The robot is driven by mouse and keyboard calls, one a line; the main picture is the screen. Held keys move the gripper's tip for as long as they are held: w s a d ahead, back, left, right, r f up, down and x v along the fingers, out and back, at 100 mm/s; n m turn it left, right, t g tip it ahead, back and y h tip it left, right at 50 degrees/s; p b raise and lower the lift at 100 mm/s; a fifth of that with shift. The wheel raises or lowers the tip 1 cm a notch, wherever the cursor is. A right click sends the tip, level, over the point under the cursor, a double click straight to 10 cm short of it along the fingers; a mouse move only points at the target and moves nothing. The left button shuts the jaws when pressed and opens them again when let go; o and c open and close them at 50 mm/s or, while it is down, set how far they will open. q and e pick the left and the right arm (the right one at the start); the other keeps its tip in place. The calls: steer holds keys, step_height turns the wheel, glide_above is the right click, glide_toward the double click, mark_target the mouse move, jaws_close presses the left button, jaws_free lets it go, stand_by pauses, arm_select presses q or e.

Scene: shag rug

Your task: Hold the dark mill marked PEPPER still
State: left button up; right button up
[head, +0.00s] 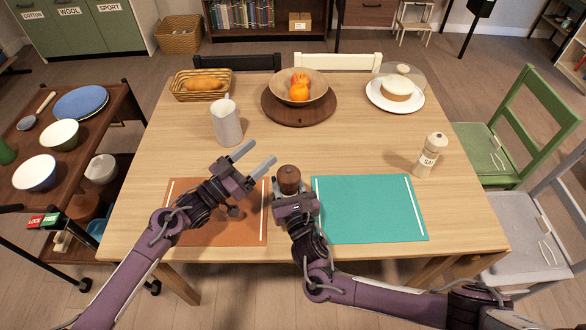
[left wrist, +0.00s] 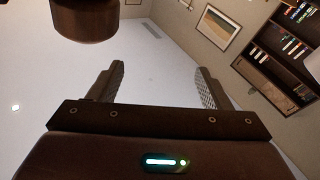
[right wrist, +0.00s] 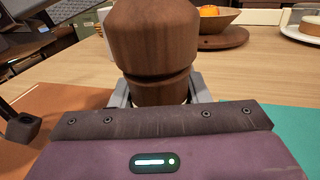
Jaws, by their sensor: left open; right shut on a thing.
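The dark brown wooden mill (head: 289,178) stands between the orange mat and the teal mat in the head view. My right gripper (head: 292,196) is shut around it from the near side. In the right wrist view the mill (right wrist: 156,45) rises upright between the fingers, and its marking is hidden. My left gripper (head: 254,160) is open and empty to the left of the mill, above the orange mat. In the left wrist view the open fingers (left wrist: 160,85) have nothing between them, and part of a dark brown wooden thing (left wrist: 85,18) shows at the top.
A pale mill (head: 430,155) with lettering stands at the right. A white pitcher (head: 227,122), a bread basket (head: 203,84), a fruit bowl (head: 299,87) and a plated cake (head: 395,92) stand farther back. The orange mat (head: 245,225) and teal mat (head: 370,208) lie in front.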

arm_select(q)
steer(key=s+a+f+y, duration=0.1)
steer(key=s+y, duration=0.1)
steer(key=s, duration=0.3)
steer(key=m+g, duration=0.1)
steer(key=m, duration=0.1)
glide_toward(297, 167)
steer(key=x, duration=0.6)
steer(key=f+x, duration=0.1)
steer(key=x, duration=0.2)
steer(key=shift+w, duration=0.3)
steer(key=shift+a, duration=0.1)
steer(key=c, duration=1)
